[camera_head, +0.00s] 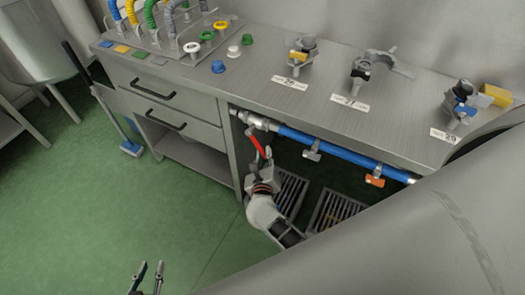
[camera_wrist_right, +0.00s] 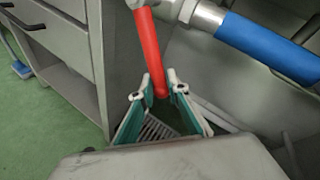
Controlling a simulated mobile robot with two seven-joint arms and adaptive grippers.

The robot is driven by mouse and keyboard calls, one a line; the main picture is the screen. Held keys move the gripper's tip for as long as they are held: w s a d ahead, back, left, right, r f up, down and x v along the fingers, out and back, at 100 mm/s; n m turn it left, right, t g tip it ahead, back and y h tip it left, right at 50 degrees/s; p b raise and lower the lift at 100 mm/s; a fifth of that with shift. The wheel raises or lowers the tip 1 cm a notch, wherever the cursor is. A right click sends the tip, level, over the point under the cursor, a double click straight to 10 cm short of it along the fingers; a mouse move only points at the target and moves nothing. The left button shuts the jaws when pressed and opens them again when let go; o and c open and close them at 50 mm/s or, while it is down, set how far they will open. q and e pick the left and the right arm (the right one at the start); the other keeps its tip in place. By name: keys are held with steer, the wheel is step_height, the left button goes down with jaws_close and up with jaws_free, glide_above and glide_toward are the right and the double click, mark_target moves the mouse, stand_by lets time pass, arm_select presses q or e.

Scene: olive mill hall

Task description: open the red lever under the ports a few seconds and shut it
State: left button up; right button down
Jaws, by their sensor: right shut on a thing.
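The red lever (camera_head: 257,143) hangs down from a metal valve (camera_head: 250,120) at the left end of the blue pipe, across the pipe's line. The lever also shows in the right wrist view (camera_wrist_right: 150,50). My right gripper (camera_head: 266,160) is shut on the lever's lower end, its fingertips (camera_wrist_right: 162,88) on either side of it. Three port fittings stand on the bench above: left (camera_head: 303,48), middle (camera_head: 361,70) and right (camera_head: 462,100), with number labels. My left gripper (camera_head: 149,274) is at the bottom edge, fingers apart and empty.
The blue pipe (camera_head: 325,145) runs under the steel bench (camera_head: 240,85), with a grey tap (camera_head: 312,152) and an orange tap (camera_head: 375,180). Floor grates (camera_head: 332,208) lie below. A drawer unit (camera_head: 160,105) stands left. A large metal surface fills the lower right.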

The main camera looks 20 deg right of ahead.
steer(key=shift+s+d+r+g+p, duration=0.15)
steer(key=shift+s+g+p, duration=0.15)
steer(key=shift+p, duration=0.15)
steer(key=c, duration=2)
jaws_free()
steer(key=shift+c, duration=0.2)
